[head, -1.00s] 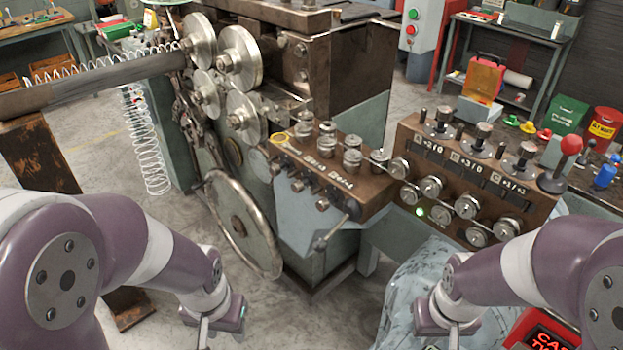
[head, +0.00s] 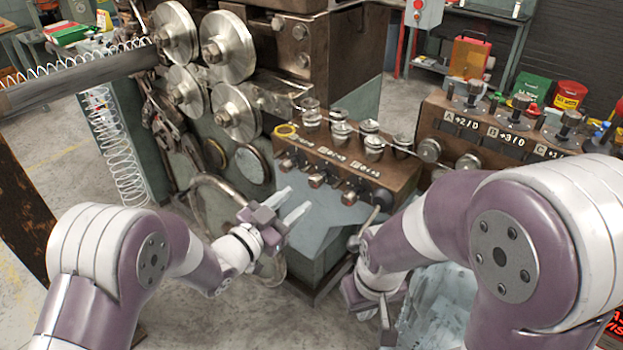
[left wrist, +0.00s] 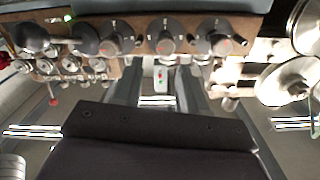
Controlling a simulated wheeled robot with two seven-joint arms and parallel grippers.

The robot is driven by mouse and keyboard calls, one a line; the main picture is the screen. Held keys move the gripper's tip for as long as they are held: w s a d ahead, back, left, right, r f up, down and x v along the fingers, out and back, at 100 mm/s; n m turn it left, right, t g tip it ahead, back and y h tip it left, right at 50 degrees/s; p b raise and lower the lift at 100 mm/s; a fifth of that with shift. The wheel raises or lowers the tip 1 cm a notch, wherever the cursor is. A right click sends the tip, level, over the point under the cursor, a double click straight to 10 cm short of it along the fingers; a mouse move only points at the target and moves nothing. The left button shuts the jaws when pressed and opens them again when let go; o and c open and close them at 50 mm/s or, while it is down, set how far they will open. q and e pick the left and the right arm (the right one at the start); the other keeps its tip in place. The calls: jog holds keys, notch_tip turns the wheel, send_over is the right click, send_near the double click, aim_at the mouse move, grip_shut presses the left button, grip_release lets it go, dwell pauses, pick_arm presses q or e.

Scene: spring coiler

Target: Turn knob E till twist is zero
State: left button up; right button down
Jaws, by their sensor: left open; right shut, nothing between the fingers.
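A brown control box (head: 335,165) carries a row of small dark knobs on its front. They include a left knob (head: 287,166), a middle knob (head: 317,180) and a right knob (head: 350,196). The small white labels above them are too blurred for me to tell which is E or read its twist. My left gripper (head: 291,203) is open and empty, in front of and below the left knobs, apart from them. The left wrist view shows the knob row (left wrist: 165,42) beyond the fingers. My right gripper (head: 386,325) is shut and empty, low at the front, pointing down.
A second box (head: 500,135) with dials labelled A, B and C stands to the right. Steel rollers (head: 227,45) and a wire coil (head: 118,150) are at the left. A lever (head: 370,222) sticks out below the box's right end.

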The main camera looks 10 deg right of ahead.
aim_at(313, 184)
pick_arm(q)
jog(key=x, duration=0.4)
jog(key=p+x, duration=0.1)
jog(key=x, duration=0.4)
jog(key=shift+w+a, duration=0.25)
jog(key=shift+w+f, duration=0.15)
jog(key=shift+w, duration=0.05)
jog(key=shift+s, duration=0.1)
jog(key=shift+c, duration=0.2)
jog(key=c, duration=0.7)
